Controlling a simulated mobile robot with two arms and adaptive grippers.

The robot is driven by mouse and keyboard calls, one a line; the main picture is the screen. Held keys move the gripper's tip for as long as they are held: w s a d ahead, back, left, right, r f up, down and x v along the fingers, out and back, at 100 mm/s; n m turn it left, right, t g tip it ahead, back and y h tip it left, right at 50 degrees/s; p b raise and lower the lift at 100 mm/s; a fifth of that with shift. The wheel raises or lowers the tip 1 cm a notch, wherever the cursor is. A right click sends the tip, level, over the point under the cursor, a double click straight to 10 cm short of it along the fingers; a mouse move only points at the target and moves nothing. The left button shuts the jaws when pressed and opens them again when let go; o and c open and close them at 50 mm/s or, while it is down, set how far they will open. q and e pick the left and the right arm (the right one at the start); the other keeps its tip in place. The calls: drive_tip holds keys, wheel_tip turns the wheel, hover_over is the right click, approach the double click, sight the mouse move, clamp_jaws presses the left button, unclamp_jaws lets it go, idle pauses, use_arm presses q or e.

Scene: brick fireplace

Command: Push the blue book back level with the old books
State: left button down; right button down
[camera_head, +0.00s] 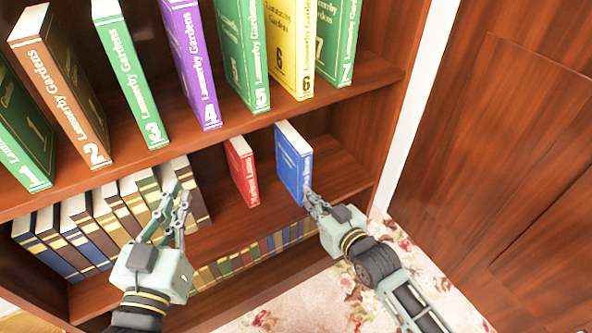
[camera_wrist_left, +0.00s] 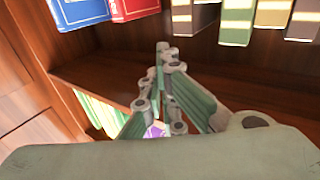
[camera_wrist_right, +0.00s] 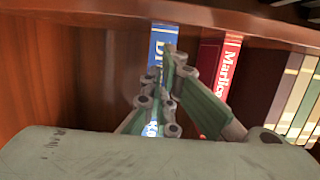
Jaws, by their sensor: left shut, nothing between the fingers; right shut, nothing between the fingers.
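The blue book (camera_head: 293,165) stands upright on the middle shelf, right of a red book (camera_head: 241,172). Its spine sits further forward than the red book's, near the shelf edge. The old books (camera_head: 110,220) stand in a row at the left of the same shelf. My right gripper (camera_head: 309,197) is shut and empty, its tips at the lower part of the blue spine; contact is unclear. In the right wrist view the fingers partly cover the blue book (camera_wrist_right: 156,55). My left gripper (camera_head: 180,192) is shut and empty in front of the old books' right end.
Large numbered volumes (camera_head: 185,60) fill the shelf above. A row of small books (camera_head: 245,256) stands on the shelf below. A wooden panel (camera_head: 500,180) is at the right, and a floral rug (camera_head: 320,300) covers the floor. Shelf room is free right of the blue book.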

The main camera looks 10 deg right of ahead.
use_arm(q)
drive_tip(key=shift+f, duration=0.5)
use_arm(e)
drive_tip(key=shift+r+x, duration=0.15)
drive_tip(key=shift+x, duration=0.6)
drive_tip(key=shift+r+x, duration=0.2)
drive_tip(key=shift+x, duration=0.55)
drive_tip(key=shift+w, duration=0.2)
